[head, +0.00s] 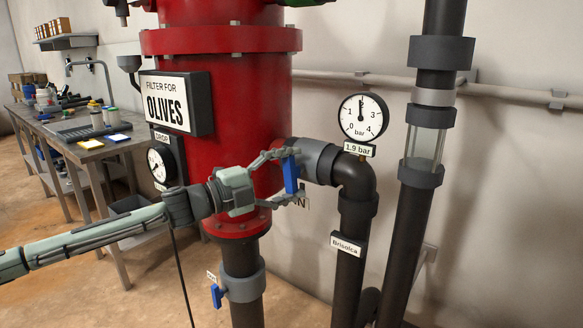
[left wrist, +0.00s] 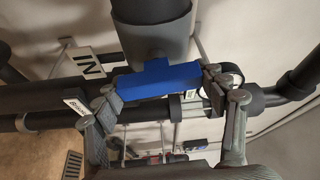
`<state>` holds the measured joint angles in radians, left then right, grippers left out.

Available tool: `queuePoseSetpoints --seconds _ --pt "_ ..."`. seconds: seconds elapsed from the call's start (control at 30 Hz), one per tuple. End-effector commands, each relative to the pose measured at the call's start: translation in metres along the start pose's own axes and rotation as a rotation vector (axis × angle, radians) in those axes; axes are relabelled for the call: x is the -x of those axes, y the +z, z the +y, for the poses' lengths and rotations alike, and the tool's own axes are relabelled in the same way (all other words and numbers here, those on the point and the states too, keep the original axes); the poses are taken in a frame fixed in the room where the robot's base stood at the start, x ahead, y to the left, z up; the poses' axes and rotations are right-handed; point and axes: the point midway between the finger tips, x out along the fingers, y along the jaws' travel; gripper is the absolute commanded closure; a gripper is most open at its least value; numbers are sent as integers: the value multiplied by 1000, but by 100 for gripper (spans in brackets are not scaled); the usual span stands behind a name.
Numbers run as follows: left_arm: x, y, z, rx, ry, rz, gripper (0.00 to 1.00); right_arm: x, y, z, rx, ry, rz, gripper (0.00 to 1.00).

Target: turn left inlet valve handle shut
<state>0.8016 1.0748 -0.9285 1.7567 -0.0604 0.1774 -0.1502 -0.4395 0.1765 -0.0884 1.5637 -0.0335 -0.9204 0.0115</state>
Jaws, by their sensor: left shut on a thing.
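The blue inlet valve handle (head: 291,174) stands roughly upright in the head view. It sits in front of the grey valve body (head: 318,161) on the short pipe between the red filter and the black elbow. My left gripper (head: 288,176) reaches it from the left and is shut on it. In the left wrist view the blue handle (left wrist: 160,79) lies between the two fingers of the left gripper (left wrist: 163,92), one at each end. An IN sign (left wrist: 88,67) shows beside it, partly hidden in the head view. My right gripper is not in view.
The red filter (head: 225,105) stands behind my left arm, with an OLIVES sign (head: 178,103). A gauge (head: 362,117) above the elbow has a 1.9 bar label. Another blue handle (head: 217,295) is on the lower pipe. A workbench (head: 75,130) stands at the left.

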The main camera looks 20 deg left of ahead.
Motion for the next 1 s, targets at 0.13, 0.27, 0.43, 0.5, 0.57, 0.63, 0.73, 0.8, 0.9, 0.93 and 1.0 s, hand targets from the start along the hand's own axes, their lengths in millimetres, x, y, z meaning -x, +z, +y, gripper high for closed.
queuePoseSetpoints --seconds 0.13,0.27,0.43,0.5,0.57,0.63,0.73,0.8,0.9,0.93,1.0 --pt "0 0 -1 -71 26 1 57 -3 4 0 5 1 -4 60" --pt "0 0 -1 -112 43 0 57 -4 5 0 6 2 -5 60" --pt "0 0 0 -138 55 -1 57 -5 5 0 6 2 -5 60" --pt "0 0 0 -142 57 -1 57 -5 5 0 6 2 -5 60" --pt "0 0 0 -145 57 -1 57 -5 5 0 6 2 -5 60" --pt "0 0 0 -146 58 0 57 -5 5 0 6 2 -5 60" --pt "0 0 0 -146 58 0 57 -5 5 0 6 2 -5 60" --pt "0 0 0 -146 58 0 57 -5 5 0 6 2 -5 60" --pt "0 0 0 -146 58 0 25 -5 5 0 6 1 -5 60" --pt "0 0 0 -146 58 0 21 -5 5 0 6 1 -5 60" --pt "0 0 0 -145 58 0 12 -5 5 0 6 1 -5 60"
